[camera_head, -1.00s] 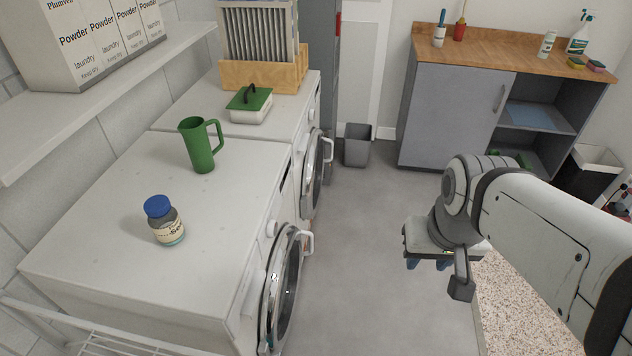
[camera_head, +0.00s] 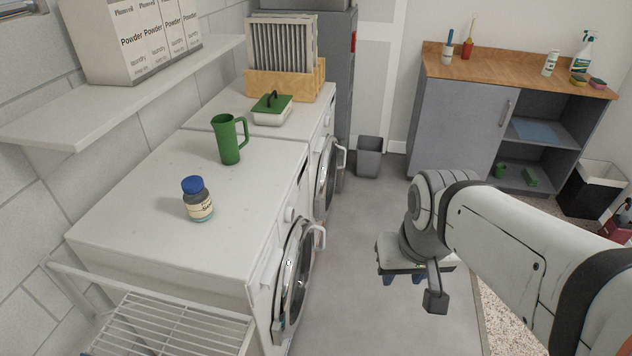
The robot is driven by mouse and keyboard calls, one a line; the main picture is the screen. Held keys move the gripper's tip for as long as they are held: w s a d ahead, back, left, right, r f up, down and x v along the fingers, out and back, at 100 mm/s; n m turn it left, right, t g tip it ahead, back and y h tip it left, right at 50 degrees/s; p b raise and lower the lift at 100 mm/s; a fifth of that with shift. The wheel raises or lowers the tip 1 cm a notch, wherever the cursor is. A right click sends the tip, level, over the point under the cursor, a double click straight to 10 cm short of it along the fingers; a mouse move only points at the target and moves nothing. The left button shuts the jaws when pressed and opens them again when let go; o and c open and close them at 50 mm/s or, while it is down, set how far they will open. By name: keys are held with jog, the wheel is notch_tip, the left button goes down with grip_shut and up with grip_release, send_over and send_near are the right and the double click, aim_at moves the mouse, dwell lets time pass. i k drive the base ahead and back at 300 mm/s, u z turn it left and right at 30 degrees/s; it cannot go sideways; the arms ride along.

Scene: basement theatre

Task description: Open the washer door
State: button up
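Two white front-loading machines stand side by side along the left wall; I cannot tell from their look which is the washer. The nearer machine (camera_head: 165,205) has a round glass door (camera_head: 292,275) with a white handle (camera_head: 319,237) on its far edge. The farther machine's round door (camera_head: 326,175) has a similar handle (camera_head: 341,158). Both doors look closed. My gripper (camera_head: 405,278) hangs over the floor to the right of the nearer door, apart from it. Its fingers point down and are mostly hidden by the wrist, so their opening is unclear.
A blue-capped jar (camera_head: 198,199), a green pitcher (camera_head: 229,139) and a green-lidded box (camera_head: 272,108) stand on the machines. A wire rack (camera_head: 170,325) is at the front left. A grey bin (camera_head: 369,157) and a grey cabinet (camera_head: 458,120) stand behind. The floor between is clear.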

aim_at(286, 321)
jog(key=i, duration=0.85)
jog(key=z, duration=0.55)
